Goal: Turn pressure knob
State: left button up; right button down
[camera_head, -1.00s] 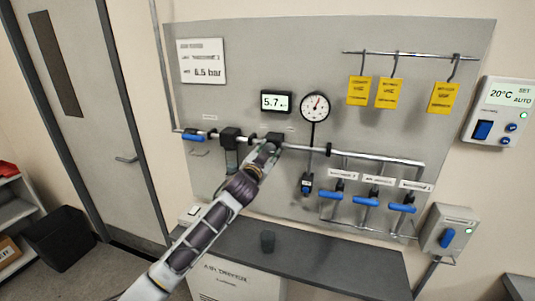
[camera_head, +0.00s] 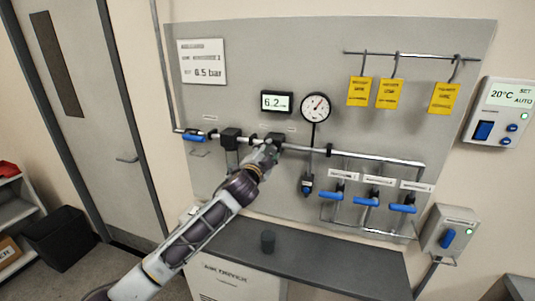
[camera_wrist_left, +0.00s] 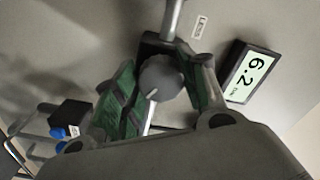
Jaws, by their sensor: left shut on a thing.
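The pressure knob (camera_wrist_left: 160,78) is a dark round knob with a light pointer line, on the pipe of the grey panel. In the left wrist view it sits between the green-padded fingers of my left gripper (camera_wrist_left: 160,100). In the head view my left gripper (camera_head: 268,150) is at the black regulator body (camera_head: 274,138) and hides the knob. My left gripper is shut on the knob. The digital display (camera_head: 277,102) reads 6.2, also in the left wrist view (camera_wrist_left: 248,77). A sign (camera_head: 202,62) reads 6.5 bar. My right gripper is not in view.
Several blue-handled valves (camera_head: 366,201) and a small hanging blue-tipped fitting (camera_head: 307,184) are to the right. Yellow tags (camera_head: 390,93) hang from a rail above.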

pick_arm(q)
jog(key=shift+f, duration=0.1)
jog(key=o, duration=1)
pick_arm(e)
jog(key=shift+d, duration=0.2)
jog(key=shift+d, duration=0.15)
pick_arm(q)
jog(key=shift+s, duration=0.15)
jog(key=shift+s+a, duration=0.25)
jog(key=shift+s, duration=0.45)
jog(key=shift+v, duration=5.15)
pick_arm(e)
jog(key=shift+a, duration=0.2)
